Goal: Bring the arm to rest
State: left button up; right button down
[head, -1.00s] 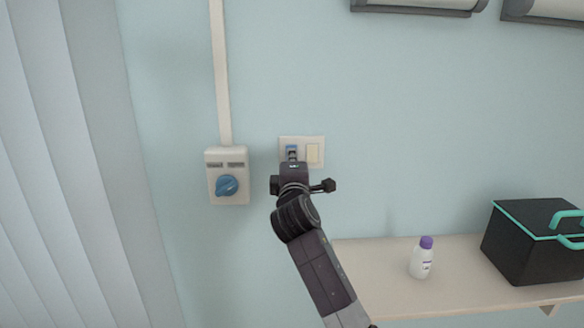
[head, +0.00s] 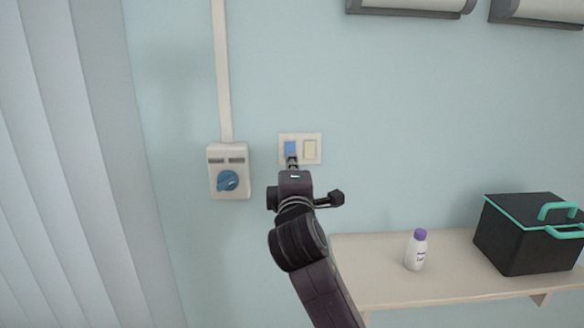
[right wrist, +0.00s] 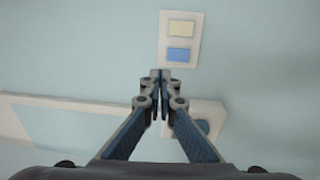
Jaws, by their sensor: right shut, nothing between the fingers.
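My right gripper (head: 292,161) is shut and empty in front of the wall, at the lower edge of a white switch plate (head: 300,136). The plate has a blue rocker (head: 290,148) and a cream rocker (head: 310,150). In the right wrist view, the shut fingertips (right wrist: 160,75) show just short of the blue rocker (right wrist: 179,55), with bare wall seen between them. My left gripper is in neither view.
A grey box with a blue knob (head: 228,181) is on the wall to the left, below a white conduit (head: 222,80). A shelf (head: 385,284) at right holds a purple-capped bottle (head: 416,250) and a black box (head: 520,245). White blinds (head: 60,170) hang at left.

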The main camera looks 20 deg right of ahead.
jog(key=shift+s, duration=0.3)
jog(key=w+a+f+m+g+y, duration=0.1)
jog(key=w+f+g, duration=0.1)
jog(key=f, duration=1.3)
jog(key=w+a+f+g+y, duration=0.1)
jog(key=f+g+y, duration=0.1)
jog(key=f, duration=1.3)
jog(key=s+f+m+g, duration=0.15)
jog(key=s+f, duration=0.25)
jog(key=f, duration=0.6)
jog(key=s+f+m+g+y, duration=0.15)
jog(key=s+f, duration=0.35)
jog(key=f, duration=0.5)
jog(key=s+f+g, duration=0.2)
jog(key=s+f, duration=0.2)
jog(key=f, duration=0.6)
jog(key=s+d+f+m+g, duration=0.1)
jog(key=s+f+m+g, duration=0.1)
jog(key=s+f, duration=0.9)
jog(key=s+d+f+m+g, duration=0.1)
jog(key=s+f+m+g, duration=0.1)
jog(key=s+f, duration=0.9)
jog(key=s+d+f+m+g, duration=0.1)
jog(key=s+f+m+g, duration=0.1)
jog(key=s, duration=1.2)
jog(key=s+d+f+m+g, duration=0.1)
jog(key=s+f+m+g, duration=0.1)
jog(key=s, duration=1.3)
jog(key=shift+f+y, duration=0.35)
jog(key=shift+f, duration=0.45)
